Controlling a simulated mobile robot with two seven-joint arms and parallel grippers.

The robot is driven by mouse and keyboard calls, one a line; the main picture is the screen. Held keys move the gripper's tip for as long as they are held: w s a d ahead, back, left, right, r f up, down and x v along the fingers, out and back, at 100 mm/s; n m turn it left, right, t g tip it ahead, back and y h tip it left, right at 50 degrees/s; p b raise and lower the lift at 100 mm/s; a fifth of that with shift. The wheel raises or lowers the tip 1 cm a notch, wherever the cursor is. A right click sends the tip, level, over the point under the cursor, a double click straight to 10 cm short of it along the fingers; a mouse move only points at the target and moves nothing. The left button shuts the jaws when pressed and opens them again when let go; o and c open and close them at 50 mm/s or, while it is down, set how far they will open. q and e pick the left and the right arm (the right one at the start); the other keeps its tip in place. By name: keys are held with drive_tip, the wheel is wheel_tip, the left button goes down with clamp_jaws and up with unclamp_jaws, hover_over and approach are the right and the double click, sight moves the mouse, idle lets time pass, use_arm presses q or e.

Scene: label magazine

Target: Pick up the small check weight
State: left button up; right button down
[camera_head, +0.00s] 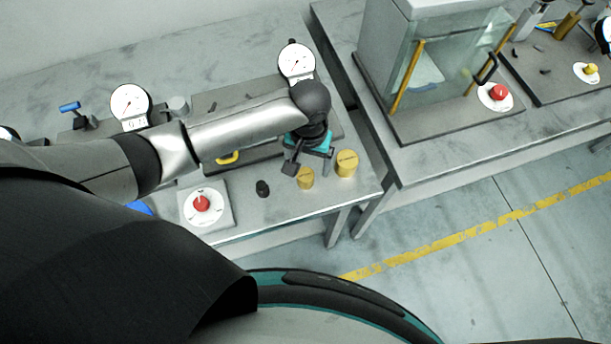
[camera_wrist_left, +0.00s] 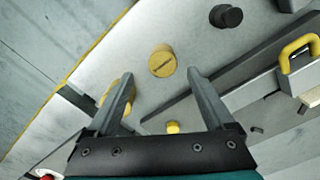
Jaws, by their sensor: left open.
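Two yellow cylindrical weights stand upright near the front right corner of the left bench. The small check weight (camera_head: 305,177) is left of the larger weight (camera_head: 346,163). My left gripper (camera_head: 308,161) is above the bench just behind the small weight, with its fingers apart and nothing between them. In the left wrist view the small weight (camera_wrist_left: 162,62) shows its slotted top just beyond the gap between the fingertips (camera_wrist_left: 160,76). The larger weight (camera_wrist_left: 116,92) is partly hidden behind the left finger there. My right gripper is not in view.
A black knob-like piece (camera_head: 262,188) stands left of the small weight; it also shows in the left wrist view (camera_wrist_left: 226,16). A red knob on a white dial (camera_head: 202,203) is farther left. A yellow handle (camera_wrist_left: 299,50) rises at the right. The bench edge is close to the weights.

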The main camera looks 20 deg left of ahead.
sight(306, 174)
use_arm(q)
drive_tip(key=f, duration=0.5)
drive_tip(key=shift+s+a, duration=0.2)
clamp_jaws()
idle(0.5)
idle(0.3)
